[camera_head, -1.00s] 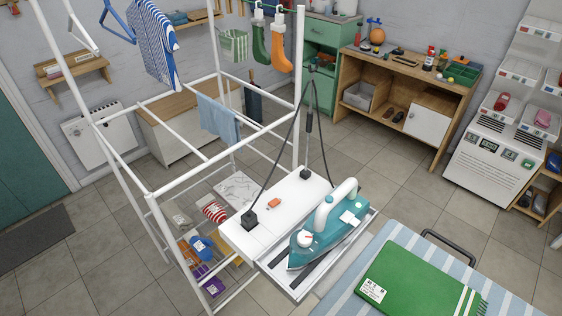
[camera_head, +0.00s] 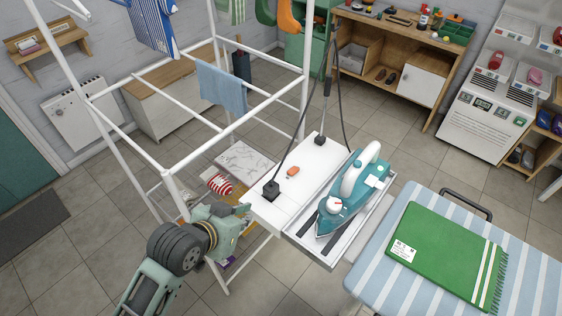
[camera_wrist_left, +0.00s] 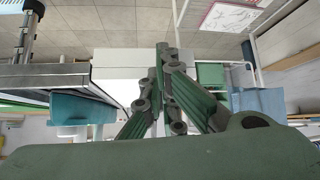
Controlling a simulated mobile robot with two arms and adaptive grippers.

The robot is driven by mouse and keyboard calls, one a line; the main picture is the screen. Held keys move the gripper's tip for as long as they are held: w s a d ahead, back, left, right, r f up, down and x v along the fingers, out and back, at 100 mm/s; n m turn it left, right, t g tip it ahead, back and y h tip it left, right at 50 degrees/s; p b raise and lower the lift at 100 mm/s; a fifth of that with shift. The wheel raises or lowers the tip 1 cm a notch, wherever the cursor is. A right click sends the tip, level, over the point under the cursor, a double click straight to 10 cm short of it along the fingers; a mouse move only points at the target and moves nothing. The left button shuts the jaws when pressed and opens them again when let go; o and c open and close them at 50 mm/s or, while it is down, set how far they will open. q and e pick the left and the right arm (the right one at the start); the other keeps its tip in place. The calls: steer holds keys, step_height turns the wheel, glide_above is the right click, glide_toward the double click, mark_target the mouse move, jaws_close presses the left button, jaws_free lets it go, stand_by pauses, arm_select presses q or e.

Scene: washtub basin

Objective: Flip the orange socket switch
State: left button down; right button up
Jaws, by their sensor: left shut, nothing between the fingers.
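The orange socket switch (camera_head: 292,172) is a small rocker on top of a white board (camera_head: 290,205), between two black plugs with cables. One plug (camera_head: 271,190) sits to its left and front, the other (camera_head: 320,138) farther back. My left gripper (camera_head: 244,209) is just left of the board's front-left end, apart from the switch, and nothing is held. In the left wrist view the green and grey fingers (camera_wrist_left: 163,55) are together in front of a white surface. I cannot make out the orange switch there. My right gripper is not in view.
A teal iron (camera_head: 350,200) rests on a tray at the board's right side. A white drying rack (camera_head: 166,172) stands close behind my left arm. An ironing board with a folded green cloth (camera_head: 440,253) is at the right front. Cables rise above the white board.

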arm_select(q)
steer(key=w+d+r+m+t+h, duration=0.1)
steer(key=w+d+r, duration=0.1)
steer(key=r, duration=0.2)
steer(key=w+d+r+h, duration=0.1)
steer(key=w+d+r, duration=0.1)
steer(key=w+r, duration=0.1)
steer(key=w+d+r+m+t+h, duration=0.1)
steer(key=w+d+r, duration=0.1)
steer(key=r, duration=0.3)
steer(key=shift+w+d+r+m+t+h, duration=0.15)
steer(key=shift+w+m+t+h, duration=0.2)
steer(key=shift+w, duration=0.3)
steer(key=p, duration=0.2)
glide_above(291, 174)
step_height(291, 174, down, 3)
step_height(291, 174, down, 4)
steer(key=shift+d+r, duration=0.1)
steer(key=shift+s+f, duration=0.1)
steer(key=shift+f, duration=0.45)
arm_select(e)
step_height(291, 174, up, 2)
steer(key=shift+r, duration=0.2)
